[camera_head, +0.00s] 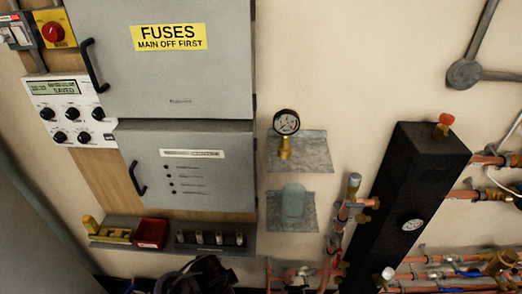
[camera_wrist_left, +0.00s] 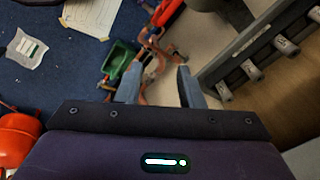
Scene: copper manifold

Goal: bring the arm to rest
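My left gripper (camera_wrist_left: 160,86) shows in the left wrist view with its two blue-grey fingers apart. Nothing is between the fingertips; only the floor and pipework far below show through the gap. A dark shape (camera_head: 200,275) at the bottom edge of the head view, just below the small shelf, looks like part of my left arm or gripper, but its fingers cannot be made out there. My right gripper is in neither view.
The grey shelf (camera_head: 180,249) with several clips is close by; its clips show at the right of the wrist view (camera_wrist_left: 252,70). Fuse cabinets (camera_head: 185,165) are above. A black column (camera_head: 415,165) and copper pipes (camera_head: 440,275) are at right. A green bin (camera_wrist_left: 118,60) is below.

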